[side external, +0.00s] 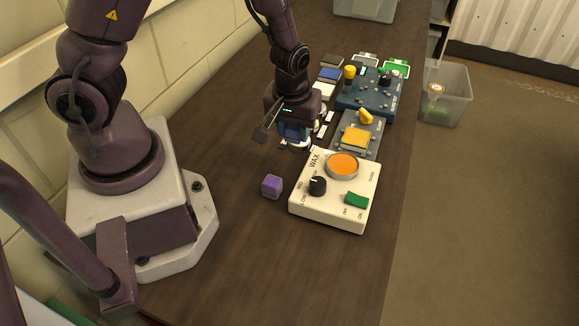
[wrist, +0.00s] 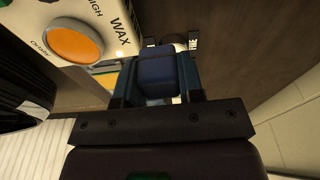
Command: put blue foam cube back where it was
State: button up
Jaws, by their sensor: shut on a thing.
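My gripper (side external: 295,136) is shut on the blue foam cube (wrist: 157,70). In the wrist view the cube sits between the two fingers of my gripper (wrist: 157,85). In the side view the gripper hangs over the dark wooden bench, just behind and left of the wax unit, and mostly hides the cube. A gap between the cube and the bench is hard to judge. A round white item shows just beyond the cube in the wrist view and is partly hidden.
The cream wax unit (side external: 302,205) with an orange disc stands close by. A purple cube (side external: 272,186) lies left of it. Behind are a grey board with a yellow block (side external: 355,139), a blue control box (side external: 360,100), and several small blocks and labels.

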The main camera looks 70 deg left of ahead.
aim_at(288, 169)
jog(key=shift+s+a+f, duration=0.1)
jog(key=shift+s+f, duration=0.55)
jog(key=shift+s, duration=0.35)
notch_tip(288, 169, down, 3)
jog(key=shift+w+f, duration=0.15)
jog(key=shift+f, duration=2.05)
jog(key=shift+f, duration=0.1)
jog(key=o, duration=0.7)
